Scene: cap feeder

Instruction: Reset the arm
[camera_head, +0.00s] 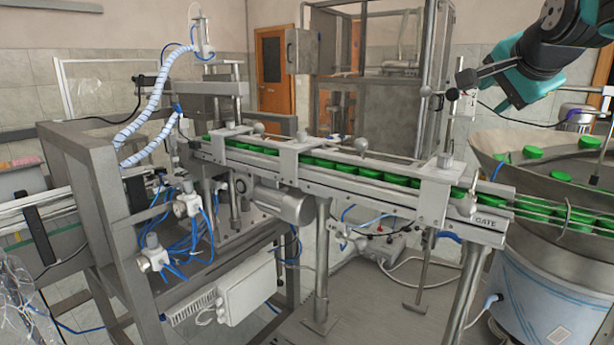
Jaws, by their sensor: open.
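My arm, teal and dark grey, reaches in from the top right of the head view, above the cap feeder bowl. Its end, my gripper (484,74), shows as a small dark shape pointing left, close to the knobs of a post in the picture. It is open, and nothing shows in it. Its fingers are too small to make out well, and I cannot tell whether it is in front of the post or behind it. The feeder bowl (487,145) is a metal hopper on the right, holding green caps (534,152).
A conveyor rail (340,182) with a row of green caps runs from the gate (487,223) at right to the capping station at left. Upright posts and knobs rise above it. A glazed metal cabinet (380,100) stands behind.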

